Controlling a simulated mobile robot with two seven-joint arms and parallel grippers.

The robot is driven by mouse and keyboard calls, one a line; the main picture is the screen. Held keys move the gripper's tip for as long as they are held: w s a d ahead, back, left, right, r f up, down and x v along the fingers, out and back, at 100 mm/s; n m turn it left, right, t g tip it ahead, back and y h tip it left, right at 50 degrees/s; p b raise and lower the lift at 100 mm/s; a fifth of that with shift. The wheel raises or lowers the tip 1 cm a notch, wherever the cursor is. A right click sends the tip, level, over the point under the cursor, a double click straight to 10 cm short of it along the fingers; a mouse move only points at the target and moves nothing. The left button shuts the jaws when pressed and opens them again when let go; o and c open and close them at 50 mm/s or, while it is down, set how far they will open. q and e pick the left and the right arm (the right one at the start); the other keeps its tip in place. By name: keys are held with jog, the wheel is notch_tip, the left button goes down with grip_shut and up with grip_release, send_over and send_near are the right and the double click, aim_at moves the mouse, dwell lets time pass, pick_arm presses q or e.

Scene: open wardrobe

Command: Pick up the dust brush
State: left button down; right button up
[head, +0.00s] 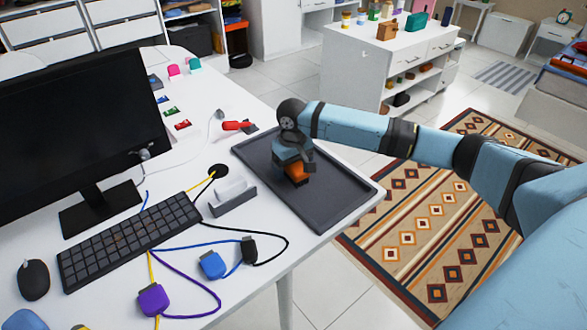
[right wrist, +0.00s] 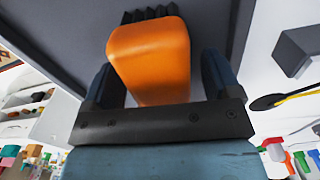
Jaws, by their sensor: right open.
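The dust brush, an orange body with dark bristles, lies on the dark grey tray (head: 345,196). In the head view its orange part (head: 297,174) shows just below my right gripper (head: 291,160), which partly hides it. In the right wrist view the orange body (right wrist: 150,55) sits between the two open fingers, with the dark bristles (right wrist: 150,14) beyond it. The fingers stand on either side of the brush; I cannot tell whether either touches it. My left gripper is not in view.
The tray lies at the right edge of the white desk. Left of it are a white block on a grey base (head: 232,195), a red-handled tool (head: 236,126), a keyboard (head: 128,239), a monitor (head: 75,125) and cables with blue (head: 212,265) and purple (head: 152,300) plugs. The tray's front part is clear.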

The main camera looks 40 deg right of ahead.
jog(key=c, duration=1)
jog(key=shift+c, duration=0.2)
jog(key=shift+r, duration=0.1)
notch_tip(320, 180, up, 20)
jog(key=p, duration=0.1)
